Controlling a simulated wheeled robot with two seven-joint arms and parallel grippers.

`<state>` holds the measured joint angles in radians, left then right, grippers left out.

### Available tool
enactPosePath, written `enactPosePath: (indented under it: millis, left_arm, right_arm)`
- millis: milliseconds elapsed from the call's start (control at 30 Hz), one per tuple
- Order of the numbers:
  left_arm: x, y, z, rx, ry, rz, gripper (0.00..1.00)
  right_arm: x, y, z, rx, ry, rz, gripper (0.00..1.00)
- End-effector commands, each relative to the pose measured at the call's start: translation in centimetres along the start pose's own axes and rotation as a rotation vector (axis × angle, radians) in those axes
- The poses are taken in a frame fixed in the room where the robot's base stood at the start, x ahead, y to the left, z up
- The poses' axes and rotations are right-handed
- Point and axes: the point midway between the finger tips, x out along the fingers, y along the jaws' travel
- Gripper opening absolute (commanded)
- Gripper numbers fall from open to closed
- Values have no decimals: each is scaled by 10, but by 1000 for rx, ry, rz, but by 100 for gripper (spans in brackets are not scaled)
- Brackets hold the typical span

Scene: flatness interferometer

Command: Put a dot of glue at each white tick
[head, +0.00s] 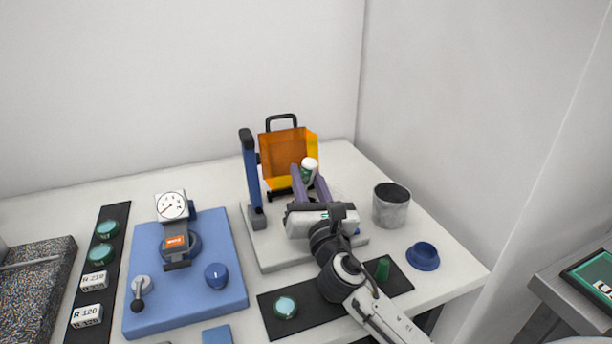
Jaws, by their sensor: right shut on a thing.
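My right gripper (309,182) reaches in from the lower right over the grey base plate. The bottle is held in front of an orange translucent guard (283,147). My gripper and arm hide part of the base plate (270,252) and what stands on it. I cannot make out any white ticks at this size. My left gripper is not in view.
A blue post (250,170) stands left of the guard. A blue plate (220,292) with a dial gauge (172,206) is further left. A grey cup (391,205) and a blue dish (423,256) stand right. A black mat (267,308) lies under my arm.

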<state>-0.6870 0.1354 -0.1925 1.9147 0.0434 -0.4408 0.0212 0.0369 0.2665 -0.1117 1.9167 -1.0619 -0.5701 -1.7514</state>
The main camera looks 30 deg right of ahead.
Motion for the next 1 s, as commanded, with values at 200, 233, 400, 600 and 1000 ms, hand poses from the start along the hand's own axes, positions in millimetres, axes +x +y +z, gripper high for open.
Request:
enactPosePath:
  millis: [200,233,400,600,1000]
  left_arm:
    - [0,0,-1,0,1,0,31]
    - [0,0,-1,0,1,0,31]
    - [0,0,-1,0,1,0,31]
    - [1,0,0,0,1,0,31]
    - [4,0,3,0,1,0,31]
  right_arm:
    - [0,0,0,-1,0,1,3]
    - [0,0,0,-1,0,1,3]
    - [0,0,0,-1,0,0,3]
    - [0,0,-2,-1,0,0,3]
    - [-2,-2,-9,0,0,1,3]
